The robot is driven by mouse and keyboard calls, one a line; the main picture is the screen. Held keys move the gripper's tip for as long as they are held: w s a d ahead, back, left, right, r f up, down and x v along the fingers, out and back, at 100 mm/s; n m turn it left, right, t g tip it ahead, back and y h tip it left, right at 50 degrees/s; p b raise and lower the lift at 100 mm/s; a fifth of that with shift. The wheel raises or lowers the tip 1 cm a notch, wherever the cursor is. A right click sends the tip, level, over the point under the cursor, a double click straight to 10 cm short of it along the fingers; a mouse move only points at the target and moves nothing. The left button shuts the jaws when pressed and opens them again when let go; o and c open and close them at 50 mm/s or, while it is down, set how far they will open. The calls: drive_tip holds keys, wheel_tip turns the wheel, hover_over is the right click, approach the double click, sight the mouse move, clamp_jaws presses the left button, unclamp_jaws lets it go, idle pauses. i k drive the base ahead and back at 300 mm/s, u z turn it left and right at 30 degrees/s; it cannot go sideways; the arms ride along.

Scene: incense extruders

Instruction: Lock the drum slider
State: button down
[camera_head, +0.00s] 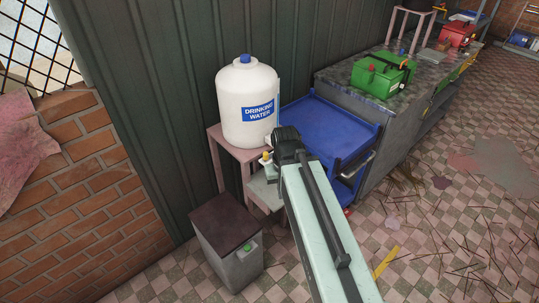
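A white drum (248,106) with a blue cap and a blue "DRINKING WATER" label stands upright on a pinkish stand (228,147) against the green wall. A small orange-yellow and white part (266,157) shows by the drum's lower right side, beside my arm. I cannot tell whether it is the drum's tap or slider. My pale green arm reaches up from the bottom of the picture, and its dark joint end is in front of the drum's lower right edge. My gripper cannot be made out; it is hidden beyond or behind the arm.
A grey bin with a dark lid (224,222) stands below the stand. A blue cart (326,125) is just right of my arm. Green (382,74) and red (457,33) machines sit on a stone-topped counter.

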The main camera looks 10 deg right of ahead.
sight(266, 157)
drive_tip(key=u, duration=2.2)
drive_tip(key=i, duration=0.55)
drive_tip(key=u, duration=0.75)
